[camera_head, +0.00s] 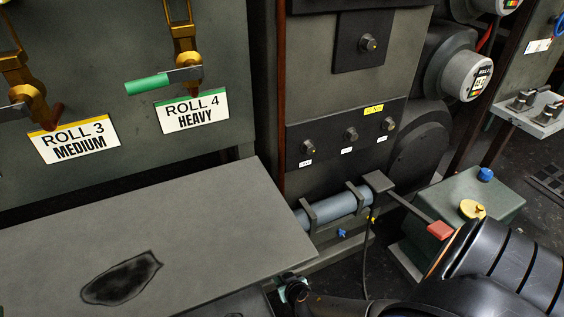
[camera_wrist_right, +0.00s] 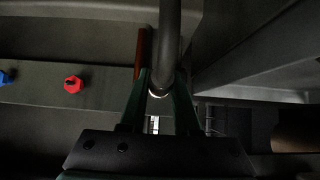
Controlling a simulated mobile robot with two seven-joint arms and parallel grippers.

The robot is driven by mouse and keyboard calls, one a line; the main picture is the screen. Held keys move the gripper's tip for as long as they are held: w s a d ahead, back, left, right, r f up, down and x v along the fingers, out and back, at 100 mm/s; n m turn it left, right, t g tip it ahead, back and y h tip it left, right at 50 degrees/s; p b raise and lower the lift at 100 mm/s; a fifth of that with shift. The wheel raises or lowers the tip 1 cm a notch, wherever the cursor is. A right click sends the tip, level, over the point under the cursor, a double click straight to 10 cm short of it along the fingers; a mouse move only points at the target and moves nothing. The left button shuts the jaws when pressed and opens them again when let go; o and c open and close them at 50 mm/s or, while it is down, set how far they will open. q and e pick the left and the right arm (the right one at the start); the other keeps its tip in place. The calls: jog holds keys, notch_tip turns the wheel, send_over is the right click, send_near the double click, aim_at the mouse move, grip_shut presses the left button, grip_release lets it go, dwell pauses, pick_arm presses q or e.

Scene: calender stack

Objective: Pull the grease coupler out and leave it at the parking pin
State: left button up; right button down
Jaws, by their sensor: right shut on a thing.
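My right gripper (camera_wrist_right: 160,95) is shut on a dark grey rod-like body, apparently the grease coupler (camera_wrist_right: 168,45), between its two dark green fingers. A small bright ring shows at its near end. In the head view, my right arm comes in at the lower right and the gripper end (camera_head: 295,288) is low, beside the table's front right corner, mostly dark and partly hidden. I cannot tell whether the coupler is on a fitting. Three grease fittings (camera_head: 351,134) stand on the dark panel, each with a small label. I cannot identify the parking pin. My left gripper is not in view.
The grey table (camera_head: 200,235) with a dark stain fills the lower left. A grease pump (camera_head: 341,205) has a lever with a red grip (camera_head: 440,229) and a thin hose (camera_head: 365,265). Blue (camera_wrist_right: 5,77) and red (camera_wrist_right: 73,84) knobs sit left of the gripper. A green box (camera_head: 460,200) stands right.

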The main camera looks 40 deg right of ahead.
jog(key=shift+w, duration=0.2)
jog(key=shift+c, duration=0.8)
grip_release()
jog(key=shift+s, duration=0.1)
jog(key=s+a, duration=0.2)
jog(key=s, duration=0.4)
jog(key=shift+s, duration=0.3)
jog(key=shift+a, duration=0.1)
dwell(0.6)
